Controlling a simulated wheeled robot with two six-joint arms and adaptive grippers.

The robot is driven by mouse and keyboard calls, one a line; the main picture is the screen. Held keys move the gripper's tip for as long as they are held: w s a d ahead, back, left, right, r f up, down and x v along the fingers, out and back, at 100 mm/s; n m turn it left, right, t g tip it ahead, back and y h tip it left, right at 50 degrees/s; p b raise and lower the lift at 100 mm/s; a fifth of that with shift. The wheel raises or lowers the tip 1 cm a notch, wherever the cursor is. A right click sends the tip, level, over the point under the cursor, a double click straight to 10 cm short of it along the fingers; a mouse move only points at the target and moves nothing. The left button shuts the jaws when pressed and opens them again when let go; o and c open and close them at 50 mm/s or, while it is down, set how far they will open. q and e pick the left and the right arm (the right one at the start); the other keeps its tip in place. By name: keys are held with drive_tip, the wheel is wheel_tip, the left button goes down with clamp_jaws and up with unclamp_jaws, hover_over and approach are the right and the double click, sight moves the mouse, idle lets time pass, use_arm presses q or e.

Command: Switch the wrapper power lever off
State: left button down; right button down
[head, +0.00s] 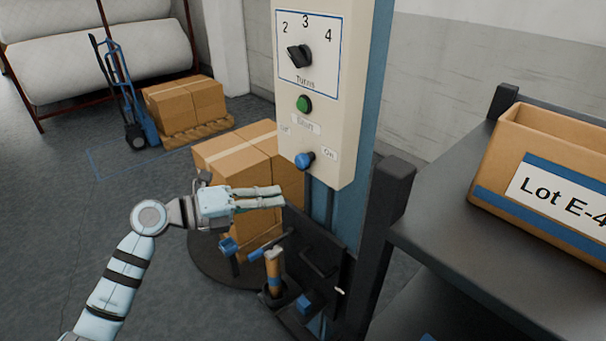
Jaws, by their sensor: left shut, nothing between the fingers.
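The wrapper's control panel (343,90) is a cream box on a blue column. The power lever (304,161) has a blue knob and sits at the panel's lower end, between a partly legible label on its left and the "On" label on its right. I cannot tell clearly which way the lever is set. My left gripper (279,196) is shut and empty, pointing right, below and left of the lever. It appears apart from the lever, in front of the stacked cartons. My right gripper is out of view.
Above the lever are a green button (304,103) and a black turns dial (299,56). Stacked cartons (225,160) stand behind my left gripper. A dark table (460,200) with an open "Lot E-4" box (490,185) stands at right. A hand truck (125,95) is farther back.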

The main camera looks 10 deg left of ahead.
sight(302, 162)
use_arm(q)
drive_tip(key=shift+f, duration=0.1)
drive_tip(key=x, duration=1.1)
drive_tip(key=a, duration=0.1)
drive_tip(key=w+a+r, duration=0.1)
drive_tip(key=a, duration=0.2)
drive_tip(key=shift+w+r+p, duration=0.2)
drive_tip(key=shift+r+p, duration=0.15)
drive_tip(key=shift+p, duration=0.05)
drive_tip(key=shift+d, duration=0.15)
